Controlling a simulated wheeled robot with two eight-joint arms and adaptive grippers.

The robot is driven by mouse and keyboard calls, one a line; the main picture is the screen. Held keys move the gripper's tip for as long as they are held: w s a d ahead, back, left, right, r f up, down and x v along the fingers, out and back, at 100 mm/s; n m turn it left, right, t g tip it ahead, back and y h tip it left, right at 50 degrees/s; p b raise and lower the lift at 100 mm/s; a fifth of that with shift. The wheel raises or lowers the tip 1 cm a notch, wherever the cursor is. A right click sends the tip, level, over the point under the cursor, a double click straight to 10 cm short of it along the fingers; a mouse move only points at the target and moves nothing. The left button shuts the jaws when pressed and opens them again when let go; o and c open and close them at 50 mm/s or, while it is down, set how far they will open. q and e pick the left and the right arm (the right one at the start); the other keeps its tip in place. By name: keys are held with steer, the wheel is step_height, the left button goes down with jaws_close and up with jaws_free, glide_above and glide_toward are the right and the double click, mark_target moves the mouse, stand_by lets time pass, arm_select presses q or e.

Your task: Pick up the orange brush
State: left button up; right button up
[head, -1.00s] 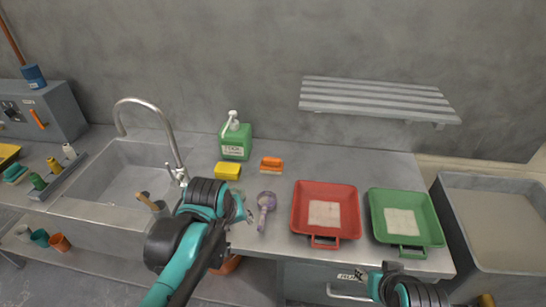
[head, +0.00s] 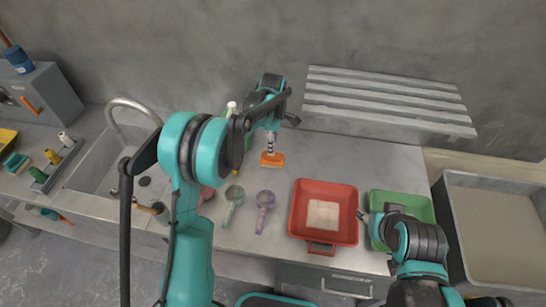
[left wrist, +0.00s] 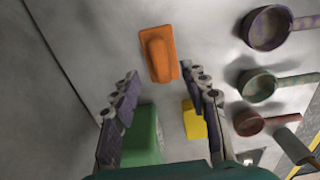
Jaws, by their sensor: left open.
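The orange brush (head: 272,159) lies on the grey worktop near the back wall, below my left gripper in the head view. In the left wrist view the orange brush (left wrist: 158,52) shows its long raised handle, just beyond and between the fingertips. My left gripper (head: 281,128) is open and empty above the brush; its spread fingers also show in the left wrist view (left wrist: 158,76). My right gripper (head: 368,216) is by the left rim of the green tray; whether it is open is unclear.
A green bottle (left wrist: 142,135) and a yellow sponge (left wrist: 193,120) stand close to the left gripper. A green scoop (head: 234,196), a purple scoop (head: 265,200) and a red scoop (left wrist: 248,122) lie nearby. A red tray (head: 297,215) and a green tray (head: 418,203) stand right.

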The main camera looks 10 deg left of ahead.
mark_target(273, 158)
arm_select(q)
step_height(273, 158, down, 6)
steer(key=shift+b, duration=0.8)
steer(key=shift+r, duration=0.1)
jaws_close()
